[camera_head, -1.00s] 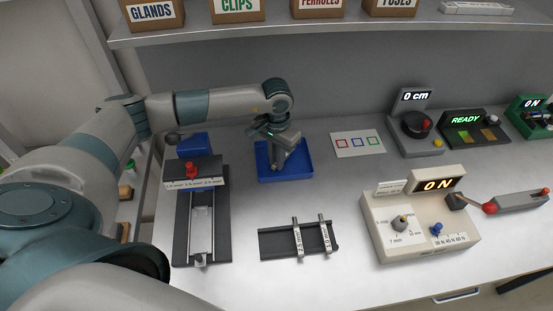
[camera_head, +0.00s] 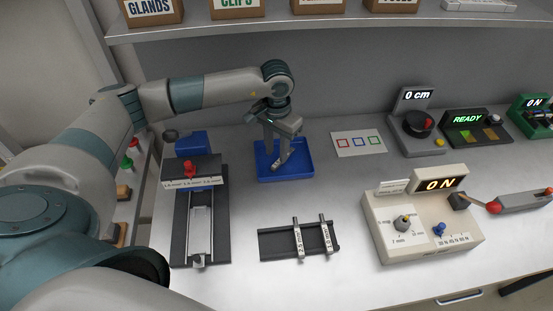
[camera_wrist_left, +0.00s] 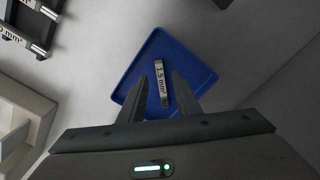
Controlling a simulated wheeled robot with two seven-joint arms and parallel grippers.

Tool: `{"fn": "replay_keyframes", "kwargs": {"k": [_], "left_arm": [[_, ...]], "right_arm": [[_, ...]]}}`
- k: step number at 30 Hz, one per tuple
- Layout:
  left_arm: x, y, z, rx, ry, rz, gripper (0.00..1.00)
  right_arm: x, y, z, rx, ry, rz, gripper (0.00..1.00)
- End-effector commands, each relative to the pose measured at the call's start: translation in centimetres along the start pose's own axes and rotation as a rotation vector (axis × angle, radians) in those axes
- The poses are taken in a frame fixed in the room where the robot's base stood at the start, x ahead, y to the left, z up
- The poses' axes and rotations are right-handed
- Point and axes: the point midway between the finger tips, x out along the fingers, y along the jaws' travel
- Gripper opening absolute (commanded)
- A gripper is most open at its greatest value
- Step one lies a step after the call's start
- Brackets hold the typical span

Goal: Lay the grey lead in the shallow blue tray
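The grey lead (camera_wrist_left: 163,84), a short strip with a white "1.5 mm²" label, lies in the shallow blue tray (camera_wrist_left: 142,62) in the left wrist view. My left gripper (camera_wrist_left: 160,78) is over the tray with its fingers apart, one on each side of the lead, with a gap on both sides. In the head view the tray (camera_head: 304,170) stands at the back of the bench, and my left gripper (camera_head: 281,158) hides part of it. My right gripper is not in view.
Left of the tray stands a dark fixture (camera_head: 182,225) with a red knob. In front lies a black rack (camera_head: 272,244) holding two labelled strips. A card with coloured squares (camera_head: 358,144) and a cream "ON" box (camera_head: 425,240) are to the right. A shelf (camera_head: 330,27) hangs above.

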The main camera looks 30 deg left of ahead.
Motion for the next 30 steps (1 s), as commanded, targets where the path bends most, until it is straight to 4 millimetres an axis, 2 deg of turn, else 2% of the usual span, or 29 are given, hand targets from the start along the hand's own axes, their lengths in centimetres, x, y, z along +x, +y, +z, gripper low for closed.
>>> {"fn": "replay_keyframes", "kwargs": {"k": [3, 10, 30], "left_arm": [[-1.5, 0.0, -0.1, 0.0, 0.003, -0.001, 0.3], [-3.4, 0.0, 0.0, 0.0, 0.0, -0.001, 0.3], [-3.5, 0.0, 0.0, 0.0, -0.001, -0.001, 0.3]], "right_arm": [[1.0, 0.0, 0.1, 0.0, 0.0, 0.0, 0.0], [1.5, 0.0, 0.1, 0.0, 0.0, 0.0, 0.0], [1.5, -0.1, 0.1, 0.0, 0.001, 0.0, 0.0]]}}
